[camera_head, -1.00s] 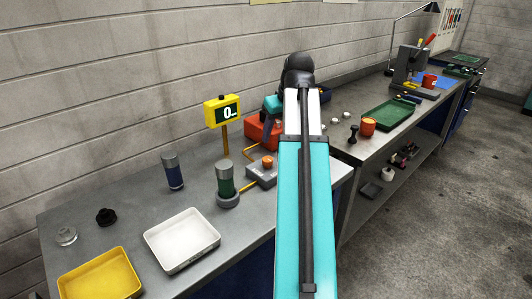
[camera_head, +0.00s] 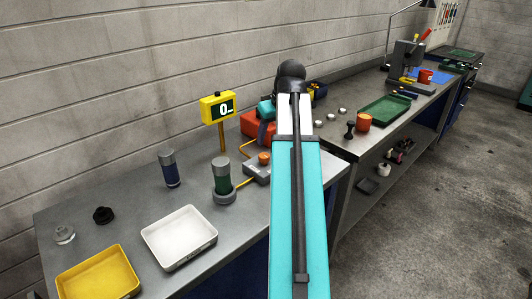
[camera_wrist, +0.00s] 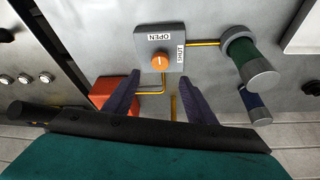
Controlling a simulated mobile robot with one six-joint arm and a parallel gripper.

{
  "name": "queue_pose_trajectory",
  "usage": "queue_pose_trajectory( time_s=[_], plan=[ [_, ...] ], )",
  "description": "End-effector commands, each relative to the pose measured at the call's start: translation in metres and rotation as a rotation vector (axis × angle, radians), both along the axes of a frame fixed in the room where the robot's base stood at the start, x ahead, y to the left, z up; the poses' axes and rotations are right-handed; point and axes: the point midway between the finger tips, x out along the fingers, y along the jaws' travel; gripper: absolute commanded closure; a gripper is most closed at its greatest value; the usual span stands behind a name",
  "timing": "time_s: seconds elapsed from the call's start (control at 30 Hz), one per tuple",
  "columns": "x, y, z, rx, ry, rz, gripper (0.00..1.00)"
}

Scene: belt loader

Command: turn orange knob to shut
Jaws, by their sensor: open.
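The orange knob (camera_wrist: 160,61) sits on a grey valve box (camera_wrist: 148,44) in the wrist view, beside white labels reading OPEN and SHUT. A pale mark on the knob lies near the OPEN label's side. In the head view the knob (camera_head: 264,158) and its box (camera_head: 256,172) stand on the bench, left of my teal arm. My gripper (camera_wrist: 152,84) is open and empty, its two dark fingers apart and pointing toward the box. The knob appears beyond the fingertips, roughly between their lines, and I see no contact. In the head view my arm hides most of the gripper.
A green cylinder (camera_head: 222,175) stands in a grey holder joined by a yellow pipe. A dark blue cylinder (camera_head: 170,170), yellow display (camera_head: 217,108), white tray (camera_head: 180,237) and yellow tray (camera_head: 98,277) stand left. A red box (camera_wrist: 112,88) lies close to the fingers.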

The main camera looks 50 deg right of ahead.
Motion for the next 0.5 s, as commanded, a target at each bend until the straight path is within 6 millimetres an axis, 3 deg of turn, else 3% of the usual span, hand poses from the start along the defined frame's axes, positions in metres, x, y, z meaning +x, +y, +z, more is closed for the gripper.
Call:
queue_pose_trajectory(
  time_s=[0.5],
  plan=[
    [0.020,-0.006,-0.051,0.001,0.002,0.000,0.49]
  ],
)
